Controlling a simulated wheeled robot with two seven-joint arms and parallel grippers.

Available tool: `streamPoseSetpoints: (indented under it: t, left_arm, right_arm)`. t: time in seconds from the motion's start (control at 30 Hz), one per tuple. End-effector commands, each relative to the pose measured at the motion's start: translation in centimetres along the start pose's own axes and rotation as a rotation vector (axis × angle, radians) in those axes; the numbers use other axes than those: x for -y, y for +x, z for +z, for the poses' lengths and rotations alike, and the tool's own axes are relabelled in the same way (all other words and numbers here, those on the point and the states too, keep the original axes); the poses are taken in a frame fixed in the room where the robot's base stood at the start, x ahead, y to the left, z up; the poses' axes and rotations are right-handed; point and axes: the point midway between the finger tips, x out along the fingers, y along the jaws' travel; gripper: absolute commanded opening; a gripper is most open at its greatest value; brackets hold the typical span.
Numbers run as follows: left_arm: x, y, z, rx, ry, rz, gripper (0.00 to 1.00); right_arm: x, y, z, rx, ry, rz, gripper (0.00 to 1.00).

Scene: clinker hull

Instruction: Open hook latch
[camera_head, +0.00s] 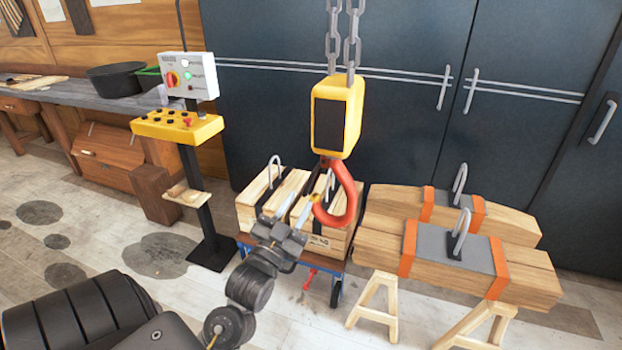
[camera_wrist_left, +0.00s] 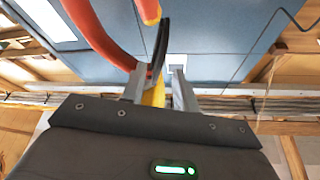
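The red hook (camera_head: 347,200) hangs below the yellow hoist block (camera_head: 352,105) in the head view. It also curves across the upper left of the left wrist view (camera_wrist_left: 95,30), where its yellow tip (camera_wrist_left: 150,12) shows. A thin dark latch (camera_wrist_left: 162,42) runs from near the tip down towards my fingers. My left gripper (camera_head: 301,204) is at the hook's left side, by its opening. Its two fingers (camera_wrist_left: 161,85) stand apart. The left finger in the wrist view overlaps the latch's lower end; I cannot tell if they touch. My right gripper is not in view.
Wooden crates with metal loops (camera_head: 272,190) stand on a blue trolley behind my gripper. Beams with grey bands (camera_head: 485,262) rest on trestles at the right. A control stand (camera_head: 178,127) is at the left. Dark cabinets (camera_head: 420,95) close off the back.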

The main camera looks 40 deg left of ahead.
Motion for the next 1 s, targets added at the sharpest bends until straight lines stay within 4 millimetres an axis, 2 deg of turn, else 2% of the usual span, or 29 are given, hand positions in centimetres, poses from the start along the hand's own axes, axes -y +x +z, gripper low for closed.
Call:
streamPoseSetpoints:
  t: [0.1,0.33,0.5,0.8,1.0]
  left_arm:
    - [0.2,2.6,-0.4,-0.001,0.0,-0.001,0.3]
    - [0.1,6.0,-0.2,0.001,-0.001,0.0,0.3]
    - [0.0,7.2,0.0,0.002,-0.001,0.0,0.3]
    - [0.0,7.3,0.1,0.003,-0.001,0.001,0.3]
    - [0.0,7.3,0.1,0.002,-0.001,0.0,0.04]
  right_arm:
    - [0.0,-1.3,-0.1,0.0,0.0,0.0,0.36]
    - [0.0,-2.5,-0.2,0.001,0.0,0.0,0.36]
    - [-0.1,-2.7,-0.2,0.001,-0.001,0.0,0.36]
    - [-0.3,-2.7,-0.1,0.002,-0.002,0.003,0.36]
    - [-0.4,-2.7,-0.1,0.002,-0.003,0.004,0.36]
